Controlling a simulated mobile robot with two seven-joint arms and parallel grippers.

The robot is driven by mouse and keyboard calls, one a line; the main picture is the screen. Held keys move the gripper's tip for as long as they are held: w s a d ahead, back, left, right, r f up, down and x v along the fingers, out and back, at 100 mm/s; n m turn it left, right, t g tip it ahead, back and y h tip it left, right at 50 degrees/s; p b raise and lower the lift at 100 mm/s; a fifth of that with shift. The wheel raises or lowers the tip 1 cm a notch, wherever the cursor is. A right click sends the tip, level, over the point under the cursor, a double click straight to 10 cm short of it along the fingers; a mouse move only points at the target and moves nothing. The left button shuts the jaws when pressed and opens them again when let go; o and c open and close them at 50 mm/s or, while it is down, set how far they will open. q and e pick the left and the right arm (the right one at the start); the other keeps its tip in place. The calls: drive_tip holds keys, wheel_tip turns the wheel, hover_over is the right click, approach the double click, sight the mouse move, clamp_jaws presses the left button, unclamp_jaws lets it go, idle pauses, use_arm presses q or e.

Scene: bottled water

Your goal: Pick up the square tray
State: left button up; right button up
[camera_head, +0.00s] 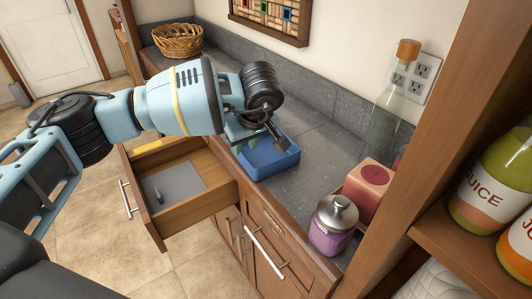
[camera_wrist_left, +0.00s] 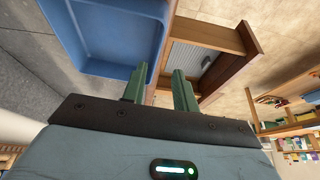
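The square tray (camera_head: 268,160) is blue, with low walls, and sits on the grey counter near its front edge. It also shows in the left wrist view (camera_wrist_left: 112,35), at the upper left. My left gripper (camera_head: 243,147) is over the tray's near left side and hides part of it. In the left wrist view, the two green fingers of the left gripper (camera_wrist_left: 158,74) are apart. My right gripper is not in view.
An open drawer (camera_head: 218,196) juts out below the tray. A pink box (camera_head: 367,190), a lidded purple jar (camera_head: 333,224) and a corked glass bottle (camera_head: 386,120) stand to the right. A wicker basket (camera_head: 178,41) is at the far end; the counter between is clear.

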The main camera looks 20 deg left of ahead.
sight(241, 155)
use_arm(q)
drive_tip(key=shift+x, duration=1.3)
drive_tip(key=shift+w+a+x, duration=0.1)
drive_tip(key=shift+w+x, duration=0.1)
drive_tip(key=shift+x, duration=1.15)
drive_tip(key=shift+w+a+x, duration=0.15)
drive_tip(key=shift+w+x, duration=0.1)
drive_tip(key=shift+x, duration=1.1)
drive_tip(key=shift+r, duration=0.2)
clamp_jaws()
